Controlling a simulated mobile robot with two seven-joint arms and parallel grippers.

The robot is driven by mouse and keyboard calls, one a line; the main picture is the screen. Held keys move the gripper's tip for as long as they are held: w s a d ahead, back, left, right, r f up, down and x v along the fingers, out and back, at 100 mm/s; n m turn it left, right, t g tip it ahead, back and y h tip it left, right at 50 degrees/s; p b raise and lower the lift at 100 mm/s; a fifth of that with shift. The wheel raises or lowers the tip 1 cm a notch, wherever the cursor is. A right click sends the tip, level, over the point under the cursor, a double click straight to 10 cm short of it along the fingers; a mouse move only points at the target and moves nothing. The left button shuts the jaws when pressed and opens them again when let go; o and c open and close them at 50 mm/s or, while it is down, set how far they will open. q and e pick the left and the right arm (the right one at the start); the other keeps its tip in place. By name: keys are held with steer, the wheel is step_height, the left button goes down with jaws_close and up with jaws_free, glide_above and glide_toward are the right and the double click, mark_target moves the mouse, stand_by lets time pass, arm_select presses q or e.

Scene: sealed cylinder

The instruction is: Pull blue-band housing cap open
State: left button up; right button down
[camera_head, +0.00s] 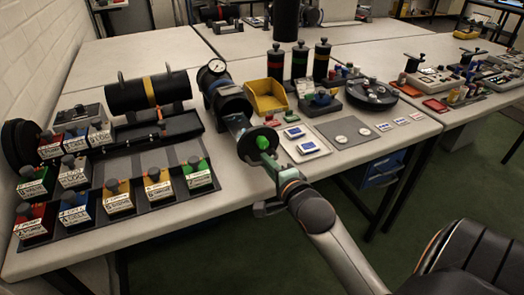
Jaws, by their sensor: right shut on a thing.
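A dark cylindrical housing (232,104) with a gauge on its top lies on the table near the middle, its open end toward the front. My right gripper (270,162) reaches in from the lower right and is shut at the cap's front near the green knob. The exact grip is too small to see. My left gripper is not in view.
A yellow-banded cylinder (146,92) lies left of the housing, above several labelled coloured boxes. A yellow bin (266,98) and small white-and-blue cards (309,146) stand right of it.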

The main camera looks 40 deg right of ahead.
steer(key=shift+s, duration=0.2)
steer(key=shift+a, duration=0.1)
steer(key=c, duration=0.9)
jaws_free()
